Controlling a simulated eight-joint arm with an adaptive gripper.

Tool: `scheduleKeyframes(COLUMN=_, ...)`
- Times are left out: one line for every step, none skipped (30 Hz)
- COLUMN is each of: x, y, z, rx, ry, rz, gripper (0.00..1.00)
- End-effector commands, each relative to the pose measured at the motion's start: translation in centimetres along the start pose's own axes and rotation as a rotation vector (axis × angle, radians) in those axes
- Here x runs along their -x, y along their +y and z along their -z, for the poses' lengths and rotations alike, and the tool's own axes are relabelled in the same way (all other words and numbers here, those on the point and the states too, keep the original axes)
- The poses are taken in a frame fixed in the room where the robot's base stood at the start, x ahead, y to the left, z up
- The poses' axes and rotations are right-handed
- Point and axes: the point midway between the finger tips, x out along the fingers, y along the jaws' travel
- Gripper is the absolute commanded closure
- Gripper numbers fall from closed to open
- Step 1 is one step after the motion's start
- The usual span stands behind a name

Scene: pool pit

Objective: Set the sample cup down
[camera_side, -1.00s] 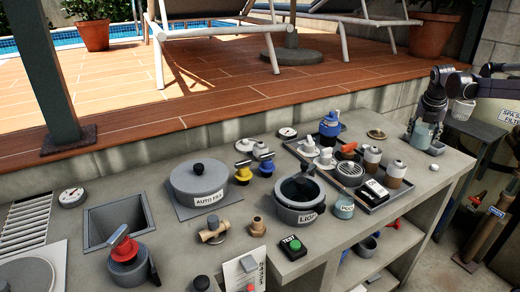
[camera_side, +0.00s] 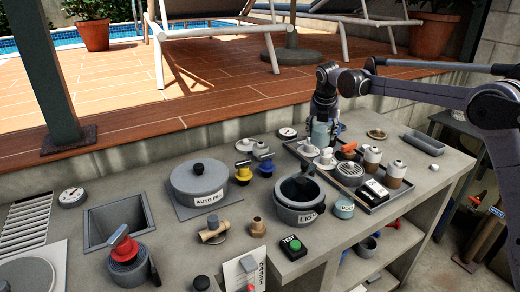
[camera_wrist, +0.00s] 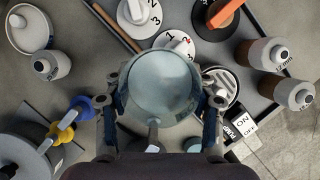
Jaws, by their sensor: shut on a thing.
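The sample cup (camera_side: 320,135), pale blue-green, is in my gripper (camera_side: 324,125) above the back left part of the dark tray (camera_side: 378,203). In the wrist view the cup (camera_wrist: 160,82) is seen from above, mouth up, looking empty, between the two fingers of my gripper (camera_wrist: 163,98). The fingers are shut on its sides. It looks roughly upright. White numbered knobs (camera_side: 326,158) stand below and in front of it in the side view. The cup hides what is directly beneath it, and I cannot tell how high above the tray it is.
An empty grey dish (camera_side: 423,144) lies at the counter's back right. Brown-and-white bottles (camera_side: 396,172) and an orange-handled valve (camera_side: 347,151) stand right of the cup.

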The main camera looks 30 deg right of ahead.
Motion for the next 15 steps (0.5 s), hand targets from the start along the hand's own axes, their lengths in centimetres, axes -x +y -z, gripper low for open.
scheduleKeyframes(x=-0.5, y=1.1, z=0.5, rx=0.003, ry=0.0, rz=-0.001, gripper=0.81)
scheduleKeyframes(x=-0.8, y=1.7, z=0.7, rx=0.004, ry=-0.001, rz=-0.002, gripper=0.81)
scheduleKeyframes(x=-1.2, y=2.5, z=1.1, rx=0.004, ry=-0.001, rz=-0.001, gripper=0.81)
scheduleKeyframes(x=-1.4, y=3.0, z=1.3, rx=0.003, ry=-0.001, rz=-0.001, gripper=0.81)
scheduleKeyframes(x=-1.8, y=3.6, z=1.6, rx=0.004, ry=-0.001, rz=-0.001, gripper=0.81)
scheduleKeyframes(x=-2.1, y=4.4, z=1.9, rx=0.004, ry=-0.001, rz=0.0, gripper=0.81)
scheduleKeyframes(x=-2.4, y=5.0, z=2.2, rx=0.002, ry=-0.001, rz=0.0, gripper=0.81)
scheduleKeyframes(x=-2.7, y=5.5, z=2.5, rx=0.003, ry=-0.001, rz=0.0, gripper=0.81)
scheduleKeyframes(x=-3.1, y=6.3, z=2.8, rx=0.003, ry=0.0, rz=0.0, gripper=0.81)
scheduleKeyframes(x=-3.3, y=6.8, z=3.0, rx=0.002, ry=0.0, rz=0.0, gripper=0.81)
scheduleKeyframes(x=-3.5, y=7.3, z=3.2, rx=0.001, ry=0.0, rz=0.0, gripper=0.81)
scheduleKeyframes(x=-3.8, y=7.8, z=3.5, rx=0.002, ry=0.0, rz=0.0, gripper=0.81)
scheduleKeyframes(x=-4.0, y=8.3, z=3.6, rx=0.002, ry=-0.001, rz=0.0, gripper=0.81)
scheduleKeyframes(x=-4.2, y=8.6, z=3.7, rx=0.001, ry=-0.001, rz=0.0, gripper=0.81)
scheduleKeyframes(x=-4.3, y=8.9, z=3.9, rx=0.0, ry=-0.001, rz=0.0, gripper=0.81)
